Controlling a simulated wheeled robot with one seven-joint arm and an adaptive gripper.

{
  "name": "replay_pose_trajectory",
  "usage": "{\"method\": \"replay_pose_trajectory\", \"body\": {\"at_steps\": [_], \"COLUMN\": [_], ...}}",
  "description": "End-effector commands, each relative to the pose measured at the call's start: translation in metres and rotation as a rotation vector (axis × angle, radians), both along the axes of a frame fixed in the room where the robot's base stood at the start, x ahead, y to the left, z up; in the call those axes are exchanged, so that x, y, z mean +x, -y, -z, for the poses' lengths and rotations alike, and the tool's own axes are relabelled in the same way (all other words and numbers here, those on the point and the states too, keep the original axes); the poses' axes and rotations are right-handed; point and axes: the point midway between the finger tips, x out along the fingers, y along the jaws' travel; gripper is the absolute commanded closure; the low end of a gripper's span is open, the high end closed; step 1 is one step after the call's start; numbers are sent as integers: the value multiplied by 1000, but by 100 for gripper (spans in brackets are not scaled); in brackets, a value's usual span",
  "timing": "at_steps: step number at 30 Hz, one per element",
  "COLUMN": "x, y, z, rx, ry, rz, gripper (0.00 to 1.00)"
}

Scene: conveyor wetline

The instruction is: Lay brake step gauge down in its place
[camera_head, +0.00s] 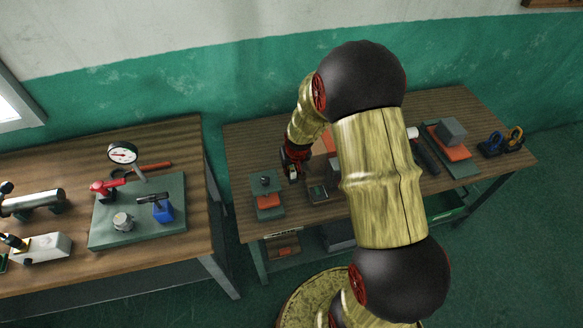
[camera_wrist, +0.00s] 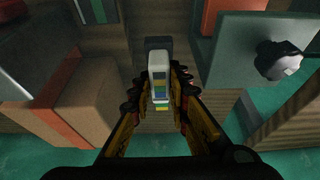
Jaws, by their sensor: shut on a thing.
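The brake step gauge (camera_wrist: 159,75) appears to be the pale stepped block with blue, yellow and green bands in the wrist view. My gripper (camera_wrist: 160,92) is shut on it, with a finger on each side. A dark grey end shows beyond its pale part; I cannot tell whether it belongs to the gauge. In the head view my gripper (camera_head: 292,168) is above the right workbench, near its front left part, and the gauge cannot be made out there. I cannot tell which spot is its place, or whether the gauge touches anything below.
A green plate (camera_head: 262,183) with a black knob and orange block lies left of my gripper, and a small dark tray (camera_head: 317,194) lies to its right. My arm hides the bench's middle. The left bench (camera_head: 60,165) holds a dial gauge (camera_head: 123,153) and other tools.

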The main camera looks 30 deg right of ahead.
Motion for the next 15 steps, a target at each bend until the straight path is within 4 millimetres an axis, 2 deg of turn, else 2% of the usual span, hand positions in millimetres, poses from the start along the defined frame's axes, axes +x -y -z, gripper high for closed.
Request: {"method": "replay_pose_trajectory", "body": {"at_steps": [8,15], "x": [0,0], "y": [0,0], "z": [7,27], "rx": [0,0], "ry": [0,-1], "rz": [0,0], "gripper": [100,100]}}
